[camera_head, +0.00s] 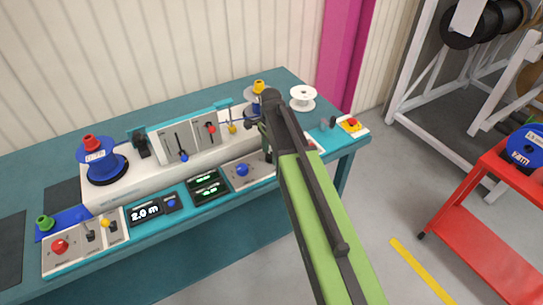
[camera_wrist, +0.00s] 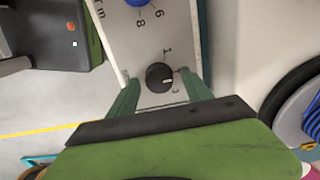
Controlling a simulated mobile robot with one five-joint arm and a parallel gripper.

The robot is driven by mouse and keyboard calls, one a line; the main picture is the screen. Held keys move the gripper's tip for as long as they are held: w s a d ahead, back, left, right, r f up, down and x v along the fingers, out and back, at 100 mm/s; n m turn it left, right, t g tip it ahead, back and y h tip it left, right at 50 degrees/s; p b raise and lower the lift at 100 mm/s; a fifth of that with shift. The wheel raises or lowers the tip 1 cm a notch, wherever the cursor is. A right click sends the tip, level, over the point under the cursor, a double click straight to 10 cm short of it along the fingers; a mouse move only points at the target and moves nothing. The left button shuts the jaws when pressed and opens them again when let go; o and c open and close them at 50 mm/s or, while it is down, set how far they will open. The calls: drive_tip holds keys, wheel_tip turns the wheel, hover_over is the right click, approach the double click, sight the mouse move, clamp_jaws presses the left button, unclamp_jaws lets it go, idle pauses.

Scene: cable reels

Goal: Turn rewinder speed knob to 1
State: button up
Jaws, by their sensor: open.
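A black round knob (camera_wrist: 160,77) with a short white pointer mark is on a white panel (camera_wrist: 150,30) in the wrist view. The figure 1 is printed above it and what looks like a 3 at its lower right. The pointer faces right, between these figures. My gripper (camera_wrist: 158,81) is open, with its green fingers on either side of the knob. I cannot tell whether they touch it. In the head view my arm reaches over the right part of the bench and mostly hides the gripper and this knob.
A blue knob (camera_wrist: 137,2) with figures 6 and 8 sits beside the black one; it also shows in the head view (camera_head: 242,170). The teal bench (camera_head: 50,180) carries displays, levers and a blue reel (camera_head: 96,151). A red cart (camera_head: 490,215) stands at right.

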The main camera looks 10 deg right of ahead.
clamp_jaws()
drive_tip(key=shift+d, duration=0.1)
idle(0.3)
drive_tip(key=shift+n, duration=0.5)
drive_tip(key=n, duration=0.4)
drive_tip(key=shift+n, duration=0.4)
drive_tip(key=n, duration=0.5)
drive_tip(key=shift+n, duration=0.7)
